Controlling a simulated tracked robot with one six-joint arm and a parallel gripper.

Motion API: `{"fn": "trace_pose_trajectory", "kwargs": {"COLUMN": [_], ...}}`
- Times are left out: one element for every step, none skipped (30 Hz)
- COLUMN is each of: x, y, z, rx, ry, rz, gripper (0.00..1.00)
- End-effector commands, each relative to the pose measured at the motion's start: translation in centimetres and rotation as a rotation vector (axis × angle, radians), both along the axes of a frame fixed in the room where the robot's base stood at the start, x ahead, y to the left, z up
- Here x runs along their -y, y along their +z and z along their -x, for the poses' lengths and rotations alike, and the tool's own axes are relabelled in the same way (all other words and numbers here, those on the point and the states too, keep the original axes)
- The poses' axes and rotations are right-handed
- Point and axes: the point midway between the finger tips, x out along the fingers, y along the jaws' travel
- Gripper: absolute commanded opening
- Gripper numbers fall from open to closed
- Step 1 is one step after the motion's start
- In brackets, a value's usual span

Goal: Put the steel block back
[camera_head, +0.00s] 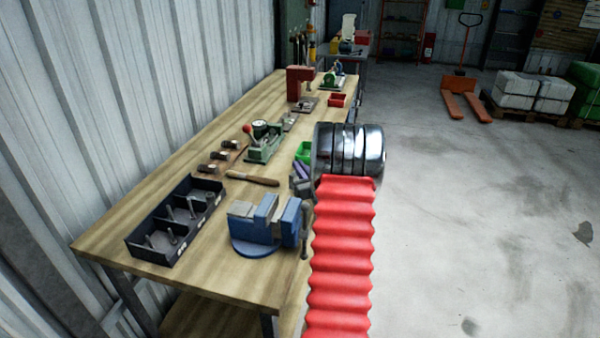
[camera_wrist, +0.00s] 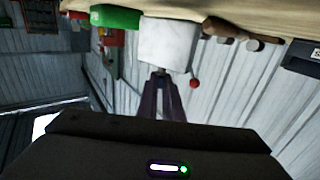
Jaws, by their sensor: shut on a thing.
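The steel block (camera_wrist: 165,45) is a plain light-grey block in the wrist view, at the tips of my gripper (camera_wrist: 162,76). The gripper's purple fingers are shut on it. The bench edge and tools show behind and around it. In the head view the red-sleeved arm covers most of the gripper; only a bit of purple finger (camera_head: 301,172) shows at the bench's right edge, between the green bin and the blue vise. I cannot make out the block clearly there.
The wooden bench (camera_head: 180,205) carries a blue vise (camera_head: 268,226), a black divided tray (camera_head: 176,222), hammers, a wooden-handled tool (camera_head: 252,179), a green device with a red knob (camera_head: 264,143), a green bin (camera_head: 303,151) and a red bin (camera_head: 338,100). Open floor lies right.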

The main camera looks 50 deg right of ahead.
Motion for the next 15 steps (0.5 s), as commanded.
{"fn": "trace_pose_trajectory", "kwargs": {"x": [0.1,0.1,0.1,0.1,0.1,0.1,0.1,0.1,0.1,0.1,0.1,0.1,0.1,0.1,0.1], "y": [-0.7,-0.9,-1.3,-1.4,-1.5,-1.6,-1.6,-1.6,-1.6,-1.6,-1.6,-1.6,-1.6,-1.6,-1.7], "z": [0.0,0.1,0.1,0.1,0.1,0.1,0.1,0.1,0.1,0.1,0.1,0.1,0.1,0.1,0.1], "rx": [0.000,0.000,0.000,0.000,0.001,0.001,0.002,0.002,0.002,0.002,0.002,0.002,0.002,0.002,0.001], "ry": [-0.001,-0.001,-0.001,-0.001,-0.001,-0.001,-0.001,-0.001,-0.001,-0.001,-0.001,-0.001,-0.001,-0.001,-0.001], "rz": [0.000,0.001,0.001,0.001,0.002,0.002,0.002,0.003,0.003,0.003,0.003,0.003,0.003,0.003,0.002], "gripper": [0.00,0.00,0.00,0.00,0.00,0.00,0.00,0.00,0.00,0.00,0.00,0.00,0.00,0.00,0.00]}}
